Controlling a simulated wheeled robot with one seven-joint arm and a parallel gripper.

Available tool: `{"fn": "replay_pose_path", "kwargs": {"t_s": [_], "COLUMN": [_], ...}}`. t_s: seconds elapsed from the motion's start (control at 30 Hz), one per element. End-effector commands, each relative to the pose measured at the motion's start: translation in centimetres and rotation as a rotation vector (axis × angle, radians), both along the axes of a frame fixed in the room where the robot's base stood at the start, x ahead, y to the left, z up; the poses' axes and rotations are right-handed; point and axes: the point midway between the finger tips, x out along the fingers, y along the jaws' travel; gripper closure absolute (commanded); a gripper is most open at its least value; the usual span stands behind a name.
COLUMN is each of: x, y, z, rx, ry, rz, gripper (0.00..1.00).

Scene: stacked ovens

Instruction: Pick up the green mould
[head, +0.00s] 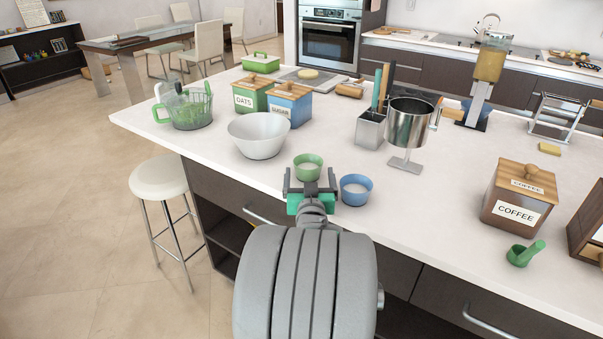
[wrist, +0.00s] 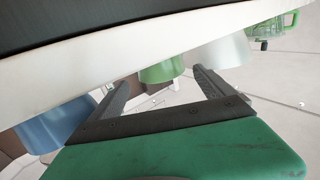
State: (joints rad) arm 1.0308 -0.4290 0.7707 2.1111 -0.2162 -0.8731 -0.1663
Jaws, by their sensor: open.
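The green mould (head: 308,168) is a small cup near the counter's front edge, left of a similar blue mould (head: 356,188). My gripper (head: 310,179) is open and empty, just in front of the green mould, with a finger on each side. In the wrist view, which is upside down, the green mould (wrist: 160,73) shows between and beyond the tips of my open gripper (wrist: 159,82). The blue mould (wrist: 55,126) is at the left there. I cannot tell whether the fingertips reach the green mould's sides.
A white bowl (head: 258,135) stands close behind and left of the green mould. Oats (head: 252,95) and sugar (head: 289,104) boxes, a metal sifter (head: 411,122) and a coffee box (head: 519,199) stand farther off. The white counter (head: 420,220) is clear right of the blue mould.

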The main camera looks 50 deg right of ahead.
Motion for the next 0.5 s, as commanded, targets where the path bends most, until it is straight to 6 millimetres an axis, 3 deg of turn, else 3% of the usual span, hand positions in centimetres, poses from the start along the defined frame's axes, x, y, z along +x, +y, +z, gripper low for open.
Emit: {"fn": "replay_pose_path", "kwargs": {"t_s": [0.3,0.5], "x": [3.5,4.2], "y": [-3.8,-4.8], "z": [-0.2,-0.2], "rx": [0.004,0.002], "ry": [0.002,0.001], "rz": [0.004,0.002], "gripper": [0.08,0.08]}}
